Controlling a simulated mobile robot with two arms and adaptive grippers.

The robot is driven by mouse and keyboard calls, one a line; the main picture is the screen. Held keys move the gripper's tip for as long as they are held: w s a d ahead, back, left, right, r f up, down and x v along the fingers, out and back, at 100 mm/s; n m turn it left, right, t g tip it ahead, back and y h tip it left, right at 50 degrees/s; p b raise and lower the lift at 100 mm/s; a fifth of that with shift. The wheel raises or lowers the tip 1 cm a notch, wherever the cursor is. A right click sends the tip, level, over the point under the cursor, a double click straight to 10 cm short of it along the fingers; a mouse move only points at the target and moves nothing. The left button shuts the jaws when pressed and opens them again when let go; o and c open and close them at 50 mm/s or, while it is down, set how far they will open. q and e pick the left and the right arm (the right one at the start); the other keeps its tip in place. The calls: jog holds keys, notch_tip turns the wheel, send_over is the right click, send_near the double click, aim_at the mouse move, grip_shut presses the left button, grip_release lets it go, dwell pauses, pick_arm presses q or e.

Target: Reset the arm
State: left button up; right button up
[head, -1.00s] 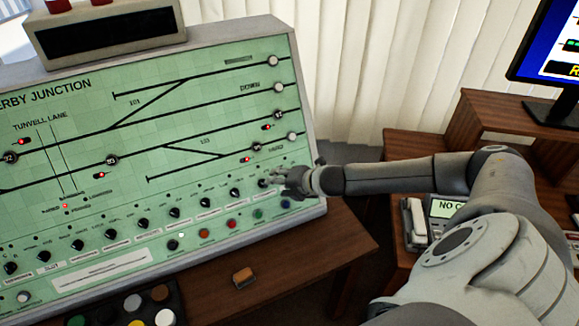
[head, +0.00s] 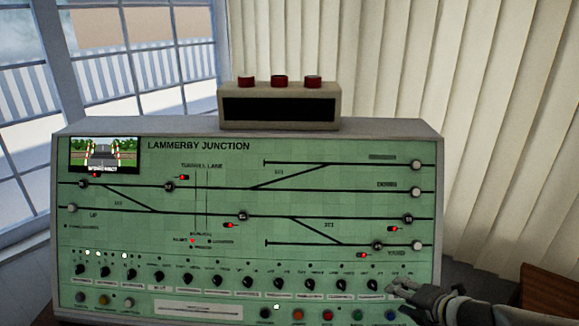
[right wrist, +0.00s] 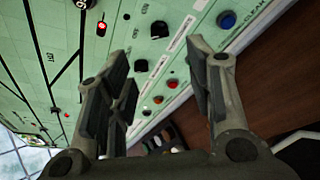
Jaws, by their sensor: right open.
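My right gripper (head: 402,287) is at the lower right corner of the green signal panel (head: 230,170), close to the right end of the row of black knobs. Its fingers are spread and empty in the right wrist view (right wrist: 162,70). Between and beyond them are a black knob (right wrist: 158,33), a red button (right wrist: 172,83) and a blue button (right wrist: 227,20). I cannot tell from the head view whether the fingertips touch the panel. My forearm enters from the lower right. My left gripper is not in view.
A box with red-topped buttons (head: 279,107) stands on top of the panel. A small picture screen (head: 104,154) is at its upper left. Windows (head: 120,60) and pale blinds (head: 400,60) are behind. A brown wooden desk (right wrist: 265,90) lies beside the panel.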

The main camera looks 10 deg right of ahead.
jog(key=s+a+f+m+g, duration=0.1)
jog(key=s+a+f+m, duration=0.15)
jog(key=a, duration=0.35)
jog(key=s+a+f+m+y, duration=0.1)
jog(key=s+a+m, duration=0.2)
jog(key=a, duration=0.4)
jog(key=s+a+f+m+g, duration=0.1)
jog(key=s+a+m, duration=0.15)
jog(key=a, duration=0.35)
jog(key=s+m+g+h, duration=0.2)
jog(key=s+m+g, duration=0.3)
jog(key=s+m, duration=1.05)
notch_tip(320, 180, down, 30)
jog(key=s+n+g+b, duration=0.1)
jog(key=s+n+b, duration=0.15)
jog(key=b, duration=0.25)
jog(key=s+d+f+b, duration=0.1)
jog(key=s+f+b, duration=0.1)
jog(key=s+f, duration=0.6)
jog(key=s+d+f+g+b, duration=0.1)
jog(key=s+d+f+b, duration=0.1)
jog(key=s+f, duration=0.7)
notch_tip(320, 180, down, 5)
jog(key=shift+s+f+m, duration=0.1)
jog(key=shift+s+m, duration=0.1)
jog(key=shift+m, duration=0.2)
